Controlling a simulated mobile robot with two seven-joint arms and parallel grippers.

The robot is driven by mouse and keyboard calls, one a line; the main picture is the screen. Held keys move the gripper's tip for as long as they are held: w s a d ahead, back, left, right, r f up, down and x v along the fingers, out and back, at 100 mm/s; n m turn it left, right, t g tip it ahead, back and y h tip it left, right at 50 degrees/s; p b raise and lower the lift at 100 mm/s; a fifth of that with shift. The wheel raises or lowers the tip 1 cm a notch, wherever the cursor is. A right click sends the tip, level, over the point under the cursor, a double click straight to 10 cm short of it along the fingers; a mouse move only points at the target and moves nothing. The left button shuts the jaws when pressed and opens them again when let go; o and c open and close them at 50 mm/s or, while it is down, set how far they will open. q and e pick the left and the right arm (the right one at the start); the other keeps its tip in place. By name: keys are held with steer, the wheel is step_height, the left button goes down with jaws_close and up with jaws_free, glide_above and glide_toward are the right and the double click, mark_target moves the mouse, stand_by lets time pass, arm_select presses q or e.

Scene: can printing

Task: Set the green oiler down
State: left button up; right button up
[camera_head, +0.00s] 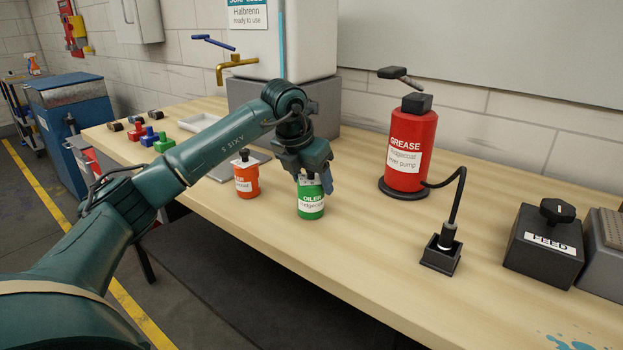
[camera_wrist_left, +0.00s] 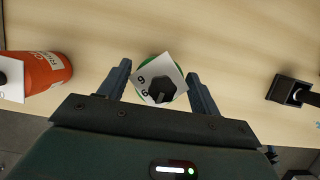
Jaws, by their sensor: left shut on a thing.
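The green oiler (camera_head: 311,204) is upright near the front edge of the workbench (camera_head: 400,245), its base at the wood; I cannot tell whether it touches. My left gripper (camera_head: 311,180) comes down on it from above and is shut on it, hiding its upper part. In the left wrist view the oiler's dark cap and white numbered tag (camera_wrist_left: 170,75) show between the fingers of the left gripper (camera_wrist_left: 160,72), with its green rim (camera_wrist_left: 140,66) behind. The orange oiler (camera_head: 246,183) stands just to the left, also seen in the wrist view (camera_wrist_left: 45,72). My right gripper is out of view.
A red grease pump (camera_head: 408,145) stands behind to the right, its hose running to a black socket (camera_head: 441,256). A black FEED box (camera_head: 543,248) is farther right. A pale tray (camera_head: 197,122) and coloured pieces (camera_head: 150,137) lie left. Bare wood lies right of the green oiler.

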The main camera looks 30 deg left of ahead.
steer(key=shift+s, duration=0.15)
arm_select(q)
steer(key=o, duration=1.2)
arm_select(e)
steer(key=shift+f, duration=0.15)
arm_select(q)
steer(key=v, duration=1.2)
steer(key=shift+p, duration=0.4)
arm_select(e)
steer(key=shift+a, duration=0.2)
